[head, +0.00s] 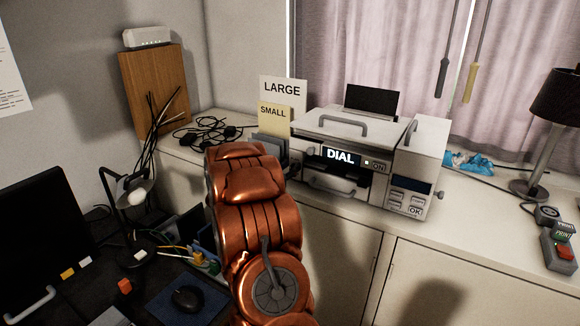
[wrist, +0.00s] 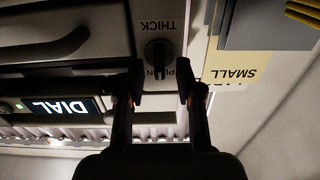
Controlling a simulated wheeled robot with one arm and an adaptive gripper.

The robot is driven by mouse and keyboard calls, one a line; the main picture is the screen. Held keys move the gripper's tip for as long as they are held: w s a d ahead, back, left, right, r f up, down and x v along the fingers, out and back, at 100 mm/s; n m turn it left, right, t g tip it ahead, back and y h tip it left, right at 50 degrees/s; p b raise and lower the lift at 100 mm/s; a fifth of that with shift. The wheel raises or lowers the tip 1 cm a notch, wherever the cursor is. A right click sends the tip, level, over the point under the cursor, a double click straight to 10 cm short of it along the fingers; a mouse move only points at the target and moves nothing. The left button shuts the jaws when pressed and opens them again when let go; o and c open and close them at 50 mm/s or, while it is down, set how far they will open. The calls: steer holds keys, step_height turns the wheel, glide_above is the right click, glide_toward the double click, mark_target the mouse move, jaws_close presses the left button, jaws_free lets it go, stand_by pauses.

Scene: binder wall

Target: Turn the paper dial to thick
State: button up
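The paper dial (wrist: 158,54) is a small dark knob on the printer's light panel in the wrist view. The THICK label (wrist: 158,25) reads upside down above it. Another label (wrist: 181,68), partly covered and seemingly PLAIN, is below it, and the dial's bar points toward that label. My gripper (wrist: 160,82) is open, its two dark fingers apart on either side of the dial's lower end. No finger visibly touches the dial; depth is hard to judge. In the head view the printer (head: 352,130) stands on the counter, and my copper arm hides the dial and the gripper.
A lit DIAL display (head: 340,156) is on the printer front; it also shows in the wrist view (wrist: 62,107). A SMALL card (head: 273,112) and LARGE card (head: 283,88) stand close by. Cables (head: 208,130) lie left; a lamp (head: 540,130) stands right.

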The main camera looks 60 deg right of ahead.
jaws_close()
stand_by(0.3)
